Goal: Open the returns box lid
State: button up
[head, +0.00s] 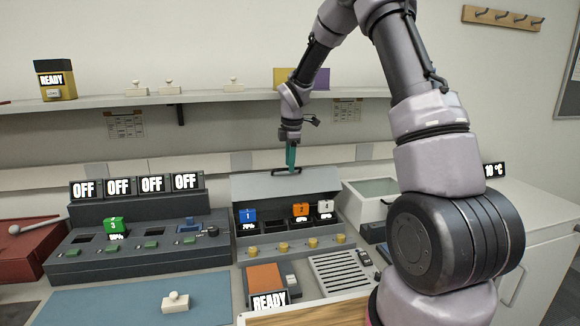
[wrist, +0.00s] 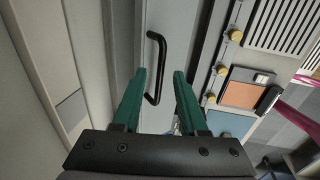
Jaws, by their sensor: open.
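A grey unit in the middle of the counter has a light grey lid (head: 262,186) standing tilted up behind its slots. No label naming it the returns box can be read. The lid has a black bar handle (head: 284,171), also seen in the wrist view (wrist: 162,60). My gripper (head: 291,168) points down at this handle, its green fingers open. In the wrist view my gripper (wrist: 160,72) has the handle's lower part showing between the fingers. I cannot tell whether they touch it. Blue (head: 247,215), orange (head: 300,210) and white (head: 326,207) radios stand in the unit.
A charger bank (head: 130,265) with OFF displays and a green radio (head: 115,225) stands left. A red box (head: 28,245) is at far left. A shelf (head: 130,101) runs along the wall behind my arm.

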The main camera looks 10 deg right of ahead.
notch_tip(320, 180, up, 9)
jog(key=s, duration=0.1)
jog(key=shift+s, duration=0.3)
